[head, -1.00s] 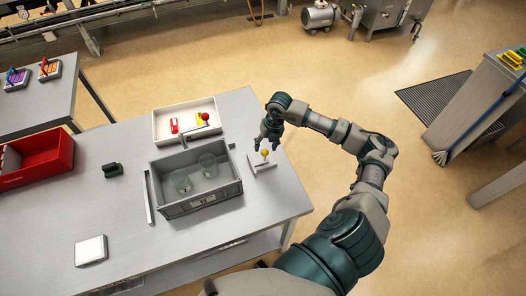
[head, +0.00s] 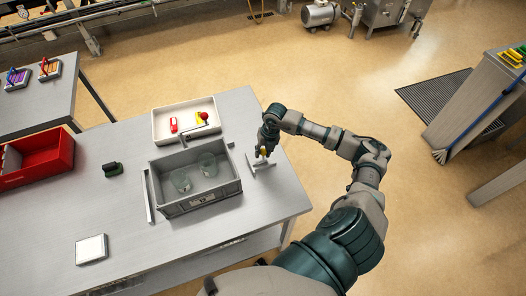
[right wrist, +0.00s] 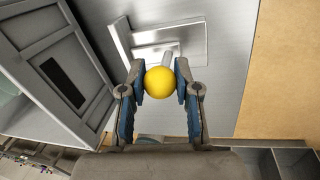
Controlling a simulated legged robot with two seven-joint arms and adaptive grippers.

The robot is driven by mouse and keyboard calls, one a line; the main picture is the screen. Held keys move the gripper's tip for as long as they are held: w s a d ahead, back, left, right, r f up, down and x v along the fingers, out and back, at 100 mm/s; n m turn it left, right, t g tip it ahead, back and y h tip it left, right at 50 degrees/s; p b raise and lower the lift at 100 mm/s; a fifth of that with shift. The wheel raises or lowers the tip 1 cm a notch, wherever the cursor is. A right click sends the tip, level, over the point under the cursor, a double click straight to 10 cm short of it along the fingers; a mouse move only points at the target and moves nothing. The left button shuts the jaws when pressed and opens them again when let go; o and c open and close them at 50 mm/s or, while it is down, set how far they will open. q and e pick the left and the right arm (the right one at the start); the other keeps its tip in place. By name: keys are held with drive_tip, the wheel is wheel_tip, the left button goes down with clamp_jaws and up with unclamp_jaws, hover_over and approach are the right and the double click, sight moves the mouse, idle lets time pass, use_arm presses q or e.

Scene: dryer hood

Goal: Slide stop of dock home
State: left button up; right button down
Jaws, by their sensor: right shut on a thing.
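The stop is a small yellow ball knob (right wrist: 160,86) on a short grey stem, set on a flat metal plate (right wrist: 170,38) on the table. In the head view the knob (head: 264,151) is partly covered by my right gripper (head: 264,146). In the right wrist view my right gripper (right wrist: 160,82) has one finger on each side of the knob and is shut on it. The dock holds a grey crate (head: 199,205) with two clear glasses (head: 207,165) inside. A metal rail (head: 149,196) runs along the crate's left side. My left gripper is not in view.
A white tray (head: 158,137) with a red item and a red-knobbed lever stands behind the crate. A dark green block (head: 112,169), a white square pad (head: 91,249) and a red bin (head: 40,180) are to the left. The table's right edge is close to the plate.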

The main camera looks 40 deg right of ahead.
sight(251, 161)
drive_tip(key=shift+d, duration=0.15)
drive_tip(key=a, duration=0.2)
drive_tip(key=w+a, duration=0.1)
drive_tip(key=a, duration=0.1)
drive_tip(key=shift+w, duration=0.1)
drive_tip(key=shift+a, duration=0.15)
drive_tip(key=shift+w+a, duration=0.1)
drive_tip(key=c, duration=0.8)
unclamp_jaws()
drive_tip(key=shift+w+f, duration=0.1)
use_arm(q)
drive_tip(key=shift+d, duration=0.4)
use_arm(e)
drive_tip(key=shift+d, duration=0.25)
drive_tip(key=shift+d, duration=0.1)
